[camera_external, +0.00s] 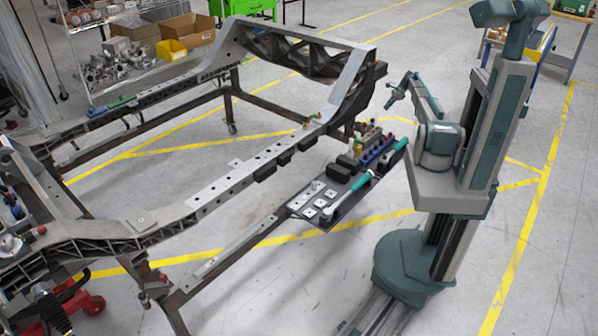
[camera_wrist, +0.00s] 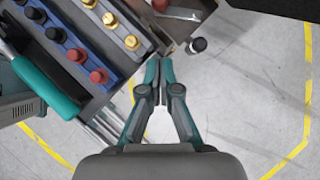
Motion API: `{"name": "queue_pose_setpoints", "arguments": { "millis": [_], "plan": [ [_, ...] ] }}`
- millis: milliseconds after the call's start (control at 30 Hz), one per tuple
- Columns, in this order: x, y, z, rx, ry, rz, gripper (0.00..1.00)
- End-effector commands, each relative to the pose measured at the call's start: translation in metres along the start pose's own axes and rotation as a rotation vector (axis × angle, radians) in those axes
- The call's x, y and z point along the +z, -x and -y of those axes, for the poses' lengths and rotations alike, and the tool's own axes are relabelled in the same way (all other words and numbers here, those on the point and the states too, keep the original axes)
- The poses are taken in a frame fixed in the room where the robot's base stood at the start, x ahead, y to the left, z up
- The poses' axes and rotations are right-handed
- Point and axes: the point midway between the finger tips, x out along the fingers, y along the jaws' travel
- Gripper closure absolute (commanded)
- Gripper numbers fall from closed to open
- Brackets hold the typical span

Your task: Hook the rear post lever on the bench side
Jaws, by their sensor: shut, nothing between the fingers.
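The chassis frame (camera_external: 222,190) rests on a dark metal stand. My gripper (camera_external: 388,102) is raised in the air to the right of the rear section, apart from the frame. In the wrist view my gripper (camera_wrist: 160,62) is shut and empty. A small dark cylindrical knob (camera_wrist: 196,45) shows just beyond the fingertips, to the right. No lever shows clearly in the wrist view.
A tool tray (camera_external: 312,228) with metal plates and a teal-handled tool (camera_external: 362,183) lies beside the near rail. Clear floor (camera_wrist: 250,110) lies to the right.

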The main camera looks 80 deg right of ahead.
Motion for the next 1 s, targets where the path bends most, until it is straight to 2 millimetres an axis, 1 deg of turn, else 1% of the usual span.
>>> {"name": "queue_pose_setpoints", "arguments": {
  "millis": [33,367,567,667,767,1000],
  "plan": [
    [-0.003,0.001,0.002,0.000,-0.013,0.008,1.00],
    [-0.003,0.003,0.002,0.001,-0.021,0.014,1.00],
    [-0.002,-0.003,0.002,0.001,-0.020,0.013,1.00],
    [-0.002,-0.013,0.002,0.002,-0.019,0.013,1.00],
    [-0.002,-0.029,0.002,0.002,-0.020,0.013,1.00],
    [-0.001,-0.076,0.001,0.003,-0.019,0.013,1.00]
  ]
}}
